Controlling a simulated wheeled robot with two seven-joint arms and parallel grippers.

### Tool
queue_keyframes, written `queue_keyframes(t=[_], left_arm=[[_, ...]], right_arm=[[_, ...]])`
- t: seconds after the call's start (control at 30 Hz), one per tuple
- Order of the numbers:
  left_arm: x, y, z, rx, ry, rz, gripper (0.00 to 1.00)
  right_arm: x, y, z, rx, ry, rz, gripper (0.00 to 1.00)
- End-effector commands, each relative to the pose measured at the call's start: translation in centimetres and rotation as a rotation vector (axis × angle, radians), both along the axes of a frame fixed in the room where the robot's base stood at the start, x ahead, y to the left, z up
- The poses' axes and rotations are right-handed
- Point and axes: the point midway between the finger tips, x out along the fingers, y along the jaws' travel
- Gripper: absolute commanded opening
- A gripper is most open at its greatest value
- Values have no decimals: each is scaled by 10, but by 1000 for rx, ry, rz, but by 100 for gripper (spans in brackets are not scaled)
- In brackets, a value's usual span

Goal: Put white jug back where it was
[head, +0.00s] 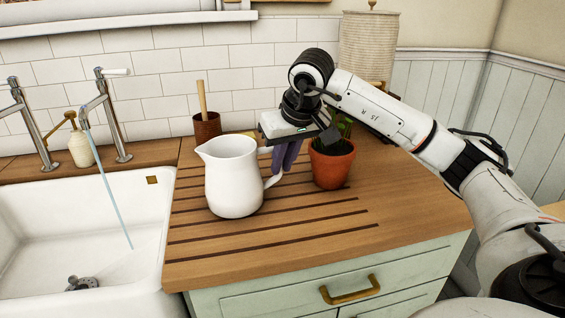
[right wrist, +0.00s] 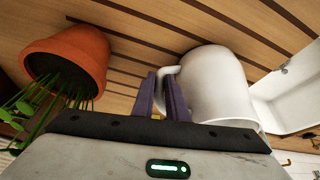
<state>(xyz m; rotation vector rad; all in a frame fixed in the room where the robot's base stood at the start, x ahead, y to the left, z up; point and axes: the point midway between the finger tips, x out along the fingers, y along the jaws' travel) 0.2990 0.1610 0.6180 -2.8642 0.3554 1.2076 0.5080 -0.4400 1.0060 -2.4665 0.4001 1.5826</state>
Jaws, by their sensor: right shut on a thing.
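The white jug (head: 234,180) stands upright over the grooved wooden counter, just right of the sink, its spout to the left and its handle to the right. My right gripper (head: 285,156) comes down from above and is shut on the jug's handle. In the right wrist view the purple fingers (right wrist: 172,96) are on either side of the handle, with the jug body (right wrist: 215,85) to the right. It looks to be at counter level, but I cannot tell whether its base touches the wood. My left gripper is not in view.
A terracotta plant pot (head: 331,168) stands close to the right of my gripper. A brown cup with a wooden handle (head: 207,126) stands behind the jug. The white sink (head: 150,225) with running water is at left. The counter's front right (head: 410,215) is clear.

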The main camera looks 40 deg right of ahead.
Motion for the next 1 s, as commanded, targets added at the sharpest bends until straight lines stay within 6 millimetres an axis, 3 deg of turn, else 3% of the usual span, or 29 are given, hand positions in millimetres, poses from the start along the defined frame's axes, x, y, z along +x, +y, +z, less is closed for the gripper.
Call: queue_keyframes(t=[0.2, 0.23, 0.33, 0.73, 1.0], left_arm=[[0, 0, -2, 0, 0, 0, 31], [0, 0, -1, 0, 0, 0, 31], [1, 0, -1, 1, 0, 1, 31], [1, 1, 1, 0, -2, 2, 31], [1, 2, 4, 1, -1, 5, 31]], right_arm=[[1, 0, -1, 1, -6, -1, 0], [0, 0, -3, 0, 1, 0, 18], [0, 0, -2, 0, 1, 0, 32], [-2, 1, 7, 0, -1, 0, 32], [-23, 8, 57, -1, -5, 0, 32]])
